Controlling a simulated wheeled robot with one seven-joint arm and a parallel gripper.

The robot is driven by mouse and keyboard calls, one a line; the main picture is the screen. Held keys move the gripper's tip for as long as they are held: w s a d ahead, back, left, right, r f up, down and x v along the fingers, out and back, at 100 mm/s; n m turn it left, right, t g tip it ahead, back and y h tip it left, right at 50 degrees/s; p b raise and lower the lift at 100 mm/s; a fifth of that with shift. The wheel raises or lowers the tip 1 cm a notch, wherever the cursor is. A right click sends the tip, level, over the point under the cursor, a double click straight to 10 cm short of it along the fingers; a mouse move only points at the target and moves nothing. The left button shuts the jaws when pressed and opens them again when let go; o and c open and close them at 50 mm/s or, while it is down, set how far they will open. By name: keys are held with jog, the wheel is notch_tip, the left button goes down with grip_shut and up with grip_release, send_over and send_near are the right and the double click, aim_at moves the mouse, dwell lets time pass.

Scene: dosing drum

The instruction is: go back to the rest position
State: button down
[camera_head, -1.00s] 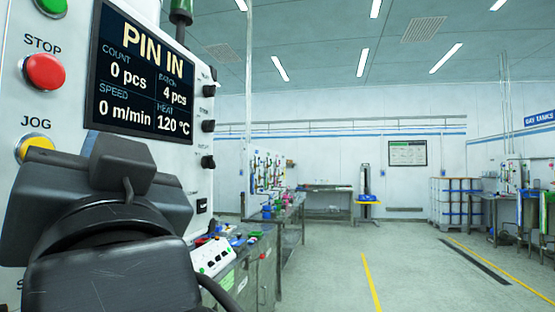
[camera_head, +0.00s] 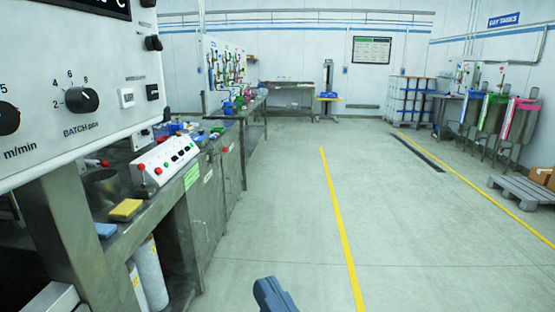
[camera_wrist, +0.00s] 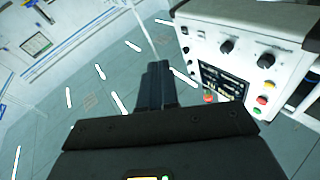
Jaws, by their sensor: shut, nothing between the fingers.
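My gripper (camera_wrist: 157,85) shows in the wrist view with its two dark fingers together and nothing between them. It points up into open space, with ceiling lamps behind it. The control panel (camera_wrist: 250,55) is to its right in that view, upside down, apart from the fingers. In the head view the panel (camera_head: 95,60) fills the upper left, with its batch knob (camera_head: 82,100) in sight and its screen mostly cut off. A blue-grey part of my arm or gripper (camera_head: 272,295) shows at the bottom edge; I cannot tell which part.
A steel bench (camera_head: 185,180) runs along the left with a small white control box (camera_head: 165,163) and a yellow sponge (camera_head: 126,210) on it. The floor (camera_head: 300,220) in the middle is clear.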

jog(key=s+d+f+m+h, duration=0.2)
jog(key=s+d+f+h, duration=0.3)
jog(key=s+d+f, duration=0.9)
jog(key=s+d+g+h, duration=0.1)
jog(key=s+d+h, duration=0.1)
jog(key=s+d, duration=0.2)
jog(key=s+d+m+g+h, duration=0.1)
jog(key=s+d, duration=0.3)
jog(key=s, duration=0.7)
jog(key=shift+f+m+g+h, duration=0.2)
jog(key=shift+m+g+h, duration=0.1)
jog(key=shift+g+h, duration=0.3)
jog(key=shift+a, duration=0.1)
